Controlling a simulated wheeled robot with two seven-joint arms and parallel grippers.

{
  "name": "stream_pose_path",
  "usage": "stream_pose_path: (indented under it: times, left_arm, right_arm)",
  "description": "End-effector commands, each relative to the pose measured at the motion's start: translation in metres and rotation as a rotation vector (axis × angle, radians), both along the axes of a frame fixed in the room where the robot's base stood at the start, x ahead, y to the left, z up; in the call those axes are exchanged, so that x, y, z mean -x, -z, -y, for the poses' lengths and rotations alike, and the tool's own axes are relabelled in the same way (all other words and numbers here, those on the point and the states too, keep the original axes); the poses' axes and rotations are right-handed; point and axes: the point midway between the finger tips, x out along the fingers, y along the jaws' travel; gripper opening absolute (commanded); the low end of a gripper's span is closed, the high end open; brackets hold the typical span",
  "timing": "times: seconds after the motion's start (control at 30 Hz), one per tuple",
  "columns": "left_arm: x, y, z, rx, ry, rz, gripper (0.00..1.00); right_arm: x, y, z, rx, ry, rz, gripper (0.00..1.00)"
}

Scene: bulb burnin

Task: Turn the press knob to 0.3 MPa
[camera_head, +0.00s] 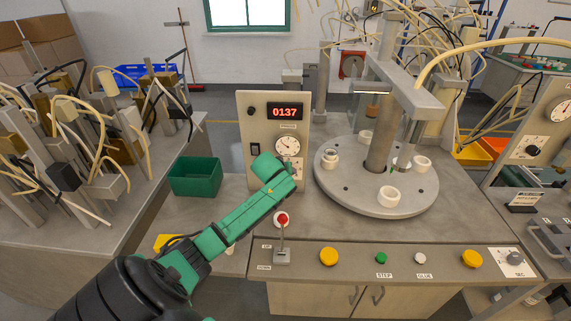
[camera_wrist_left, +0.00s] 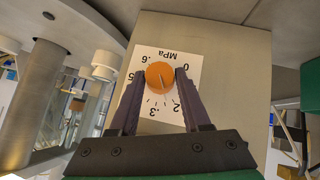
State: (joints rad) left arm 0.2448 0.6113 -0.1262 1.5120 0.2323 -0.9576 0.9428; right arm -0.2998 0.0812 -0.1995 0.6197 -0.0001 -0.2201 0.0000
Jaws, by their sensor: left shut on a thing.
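The press knob (camera_wrist_left: 160,74) is orange and round, on a white scale plate (camera_wrist_left: 184,88) marked MPa, seen upside down in the left wrist view. The figures 0, .2, .3, .5 and .6 stand around it; a thin dark mark on the knob is too small to read surely. My left gripper (camera_wrist_left: 160,82) has its two dark fingers on either side of the knob and is shut on it. In the head view my left gripper (camera_head: 293,169) reaches the front of the beige panel (camera_head: 246,130) and hides the knob. My right gripper is out of view.
The panel carries a red 0137 display (camera_head: 285,112) and a round gauge (camera_head: 287,145). A red-tipped lever (camera_head: 282,220) stands below my left arm. A green bin (camera_head: 195,177) is left of the panel, and a round turntable (camera_head: 350,195) with white rings is to the right.

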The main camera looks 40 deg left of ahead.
Motion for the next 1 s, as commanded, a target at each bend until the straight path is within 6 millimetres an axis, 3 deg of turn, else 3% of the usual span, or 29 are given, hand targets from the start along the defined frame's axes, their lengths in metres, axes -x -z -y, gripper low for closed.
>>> stream_pose_path:
  times: [0.1,0.5,1.0]
  left_arm:
    - [-0.0013,-0.0023,0.0028,-0.081,0.001,-0.066,0.00]
    - [-0.0029,0.0013,0.0046,-0.310,0.001,-0.239,0.00]
    - [-0.0030,0.0020,0.0050,-0.384,0.000,-0.297,0.00]
  right_arm:
    - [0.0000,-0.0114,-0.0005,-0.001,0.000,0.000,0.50]
    - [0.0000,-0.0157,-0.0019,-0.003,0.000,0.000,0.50]
    - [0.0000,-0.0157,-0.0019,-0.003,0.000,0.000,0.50]
